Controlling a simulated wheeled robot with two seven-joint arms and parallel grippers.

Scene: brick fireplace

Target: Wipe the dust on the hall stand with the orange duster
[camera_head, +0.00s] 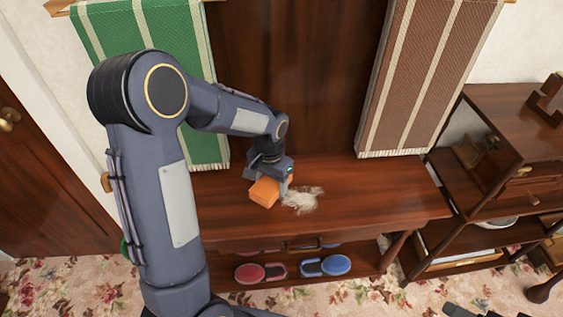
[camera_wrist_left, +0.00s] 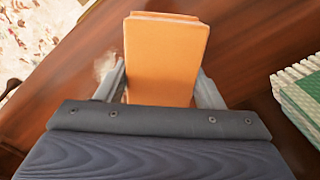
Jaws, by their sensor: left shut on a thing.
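The orange duster (camera_head: 264,192) is a block held in my left gripper (camera_head: 272,178), which is shut on it. In the left wrist view the duster (camera_wrist_left: 166,58) stands out between the two fingers. A pale patch of dust (camera_head: 303,199) lies on the hall stand's wooden top (camera_head: 380,185), just right of the duster. Part of the dust (camera_wrist_left: 106,64) also shows in the left wrist view, beside the left finger. The duster is at or just above the top; I cannot tell whether it touches.
A green striped cloth (camera_head: 205,130) and a brown striped cloth (camera_head: 420,80) hang at either side of the stand's back. Red slippers (camera_head: 250,272) and blue slippers (camera_head: 326,265) sit on the lower shelf. A dark wooden shelf unit (camera_head: 500,210) stands close at the right.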

